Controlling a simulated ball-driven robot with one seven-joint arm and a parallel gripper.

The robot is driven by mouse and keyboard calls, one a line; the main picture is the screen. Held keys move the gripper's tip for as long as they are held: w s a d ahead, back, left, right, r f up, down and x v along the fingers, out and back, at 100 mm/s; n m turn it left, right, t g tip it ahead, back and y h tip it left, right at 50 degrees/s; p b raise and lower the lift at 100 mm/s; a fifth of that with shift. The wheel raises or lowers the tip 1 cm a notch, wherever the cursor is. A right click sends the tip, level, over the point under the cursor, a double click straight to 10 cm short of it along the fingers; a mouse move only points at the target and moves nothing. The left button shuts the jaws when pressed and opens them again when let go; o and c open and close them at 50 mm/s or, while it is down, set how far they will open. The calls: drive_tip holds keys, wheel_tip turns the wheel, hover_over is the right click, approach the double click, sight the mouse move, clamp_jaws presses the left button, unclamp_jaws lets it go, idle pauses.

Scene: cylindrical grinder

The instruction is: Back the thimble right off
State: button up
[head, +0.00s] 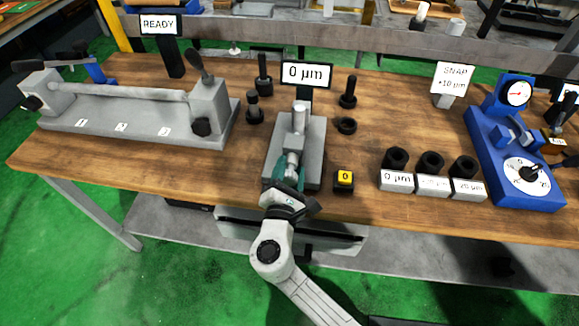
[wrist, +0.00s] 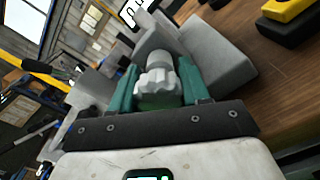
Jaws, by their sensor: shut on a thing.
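The thimble (wrist: 157,82) is a pale grey, ribbed knob, seen close up in the wrist view between the green fingers of my gripper (wrist: 158,92). In the head view the thimble (head: 292,168) lies at the near end of a grey micrometer fixture (head: 313,160) on the bench. My gripper (head: 289,180) is shut on it from the front side. The fingers partly cover the thimble in the head view. A display above the fixture (head: 307,74) reads 0 µm.
A black box with a yellow 0 button (head: 344,181) sits just right of the fixture. Dark plugs (head: 254,108) stand behind it, and a black ring (head: 346,125) lies to the right. Labelled black rings (head: 431,163) and a blue dial gauge (head: 515,150) are farther right. A grey clamp fixture (head: 130,115) is left.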

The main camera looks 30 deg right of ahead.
drive_tip(key=shift+a+f+n, duration=0.1)
drive_tip(key=shift+a+n, duration=0.05)
drive_tip(key=shift+n, duration=0.45)
drive_tip(key=o, duration=0.8)
drive_tip(key=shift+c, duration=0.2)
drive_tip(key=shift+o, duration=1.4)
drive_tip(key=v, duration=1)
drive_tip(key=shift+s+a+b, duration=0.15)
drive_tip(key=shift+s+b, duration=0.15)
drive_tip(key=shift+b, duration=0.15)
